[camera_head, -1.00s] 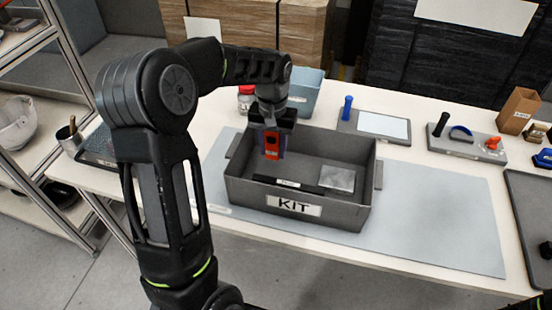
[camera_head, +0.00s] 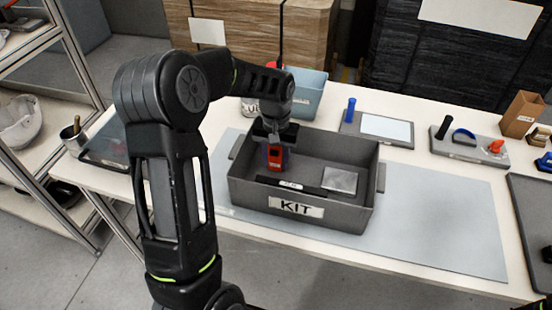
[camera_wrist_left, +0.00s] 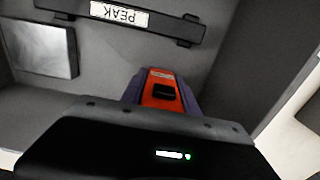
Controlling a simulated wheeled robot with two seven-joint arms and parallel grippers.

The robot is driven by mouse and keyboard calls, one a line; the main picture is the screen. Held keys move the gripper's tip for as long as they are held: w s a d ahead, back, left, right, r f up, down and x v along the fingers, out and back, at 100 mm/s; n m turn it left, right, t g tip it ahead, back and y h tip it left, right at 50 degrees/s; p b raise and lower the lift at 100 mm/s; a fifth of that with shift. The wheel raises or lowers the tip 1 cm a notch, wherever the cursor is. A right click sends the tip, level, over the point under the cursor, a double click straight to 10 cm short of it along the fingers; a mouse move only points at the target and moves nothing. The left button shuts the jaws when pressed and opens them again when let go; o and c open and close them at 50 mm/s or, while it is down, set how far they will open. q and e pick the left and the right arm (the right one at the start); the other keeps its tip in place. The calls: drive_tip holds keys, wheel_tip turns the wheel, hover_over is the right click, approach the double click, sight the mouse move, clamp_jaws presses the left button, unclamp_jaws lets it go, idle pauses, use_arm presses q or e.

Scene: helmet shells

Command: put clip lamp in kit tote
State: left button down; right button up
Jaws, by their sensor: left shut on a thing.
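The clip lamp (camera_head: 275,157) is a small red-orange body with a dark switch, and it also shows in the left wrist view (camera_wrist_left: 163,92). My left gripper (camera_head: 275,143) is shut on it from above and holds it inside the left part of the kit tote. Whether the lamp touches the floor, I cannot tell. My right gripper is not seen.
In the tote lie a dark bar with a white label (camera_head: 288,184) and a silver square plate (camera_head: 340,180). A blue-grey bin (camera_head: 308,92) stands behind. Trays with small tools (camera_head: 470,148) lie right. The grey mat (camera_head: 440,215) is clear right of the tote.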

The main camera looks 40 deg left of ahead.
use_arm(q)
drive_tip(key=c, duration=0.9)
unclamp_jaws()
drive_tip(key=shift+f, duration=0.1)
wheel_tip(320, 180, up, 12)
drive_tip(key=shift+r, duration=0.2)
